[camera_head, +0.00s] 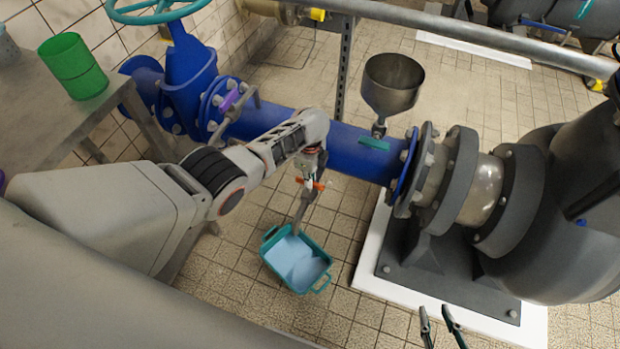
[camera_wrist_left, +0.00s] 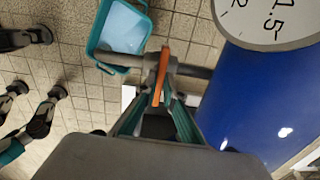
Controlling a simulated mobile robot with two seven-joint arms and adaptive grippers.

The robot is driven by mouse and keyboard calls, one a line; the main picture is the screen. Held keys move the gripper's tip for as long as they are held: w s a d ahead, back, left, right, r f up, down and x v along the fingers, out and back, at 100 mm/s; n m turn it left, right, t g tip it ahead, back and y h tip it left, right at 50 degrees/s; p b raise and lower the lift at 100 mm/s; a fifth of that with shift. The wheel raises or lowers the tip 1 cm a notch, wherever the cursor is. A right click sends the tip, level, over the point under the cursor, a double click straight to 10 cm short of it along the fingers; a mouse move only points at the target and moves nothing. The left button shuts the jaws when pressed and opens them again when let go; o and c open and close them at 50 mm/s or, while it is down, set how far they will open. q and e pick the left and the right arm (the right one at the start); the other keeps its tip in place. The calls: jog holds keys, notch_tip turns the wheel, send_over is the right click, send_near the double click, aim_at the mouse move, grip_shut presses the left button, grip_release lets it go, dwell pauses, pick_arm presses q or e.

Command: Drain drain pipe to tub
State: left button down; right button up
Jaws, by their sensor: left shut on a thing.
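My left gripper (camera_head: 311,178) is shut on this handle. In the left wrist view, its teal-sided fingers (camera_wrist_left: 160,97) close on the handle (camera_wrist_left: 163,68). The teal tub (camera_head: 269,266) stands on the floor below and holds a light blue surface; I cannot tell whether liquid is running. The tub also shows in the wrist view (camera_wrist_left: 97,40). My right gripper (camera_head: 439,319) is open and empty at the bottom edge.
A grey funnel (camera_head: 393,85) stands on the blue pipe. A large dark pump (camera_head: 570,215) on a white base blocks the right. A table (camera_head: 45,130) with a green cup (camera_head: 73,67) is at left. A gauge (camera_wrist_left: 265,18) is close in the wrist view.

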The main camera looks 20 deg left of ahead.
pick_arm(q)
jog(key=shift+s+f, duration=0.2)
jog(key=c, duration=2.2)
grip_release()
jog(key=shift+o, duration=0.2)
jog(key=shift+w, duration=0.1)
jog(key=shift+r, duration=0.2)
notch_tip(320, 180, up, 12)
